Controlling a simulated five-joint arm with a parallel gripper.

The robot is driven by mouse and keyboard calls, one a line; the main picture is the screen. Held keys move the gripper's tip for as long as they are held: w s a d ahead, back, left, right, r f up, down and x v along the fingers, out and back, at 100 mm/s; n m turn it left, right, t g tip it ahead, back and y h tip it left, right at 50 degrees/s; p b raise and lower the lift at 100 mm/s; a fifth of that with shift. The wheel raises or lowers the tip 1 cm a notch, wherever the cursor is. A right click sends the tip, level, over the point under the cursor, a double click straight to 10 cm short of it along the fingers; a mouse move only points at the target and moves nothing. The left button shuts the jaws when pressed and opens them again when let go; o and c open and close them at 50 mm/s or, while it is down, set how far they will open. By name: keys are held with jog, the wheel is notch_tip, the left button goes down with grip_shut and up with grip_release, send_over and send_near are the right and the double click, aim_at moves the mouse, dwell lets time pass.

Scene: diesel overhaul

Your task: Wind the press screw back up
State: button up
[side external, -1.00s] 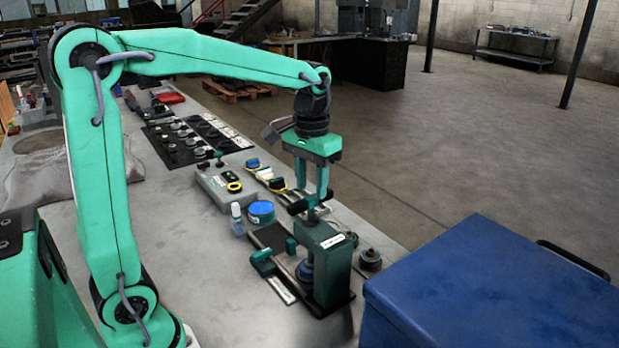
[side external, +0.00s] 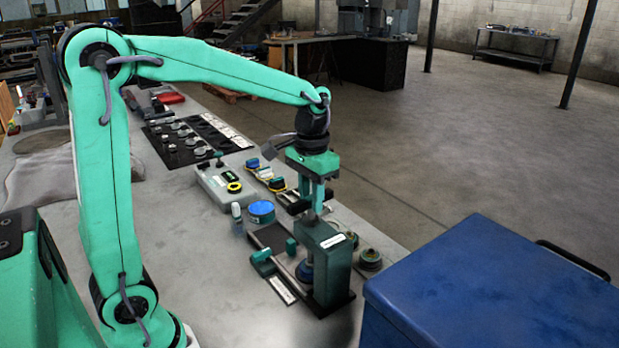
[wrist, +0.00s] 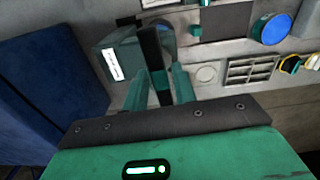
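The press (side external: 332,268) is a dark green block on a black base near the bench's front edge; it also shows in the wrist view (wrist: 122,62). Its screw stands upright on top, with a black cross handle (wrist: 153,52). My gripper (side external: 314,203) points straight down over the screw. In the wrist view, its two green fingers (wrist: 161,78) are apart, one on each side of the handle. They look open around it, though contact is hard to judge. The fingertips and the handle's middle are partly hidden in the side view.
A big blue box (side external: 490,285) stands right of the press. A blue round tin (side external: 261,212), a small bottle (side external: 237,219) and a grey device (side external: 222,187) lie behind and left. Round parts (side external: 370,259) sit close beside the press. The bench's left middle is clear.

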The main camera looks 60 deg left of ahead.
grip_shut()
jog(key=shift+n, duration=0.3)
jog(key=n, duration=0.3)
jog(key=shift+r, duration=0.1)
jog(key=shift+n, duration=1.3)
jog(key=shift+r+n, duration=0.1)
jog(key=shift+n, duration=0.5)
jog(key=shift+r+n, duration=0.1)
jog(key=shift+n, duration=1.8)
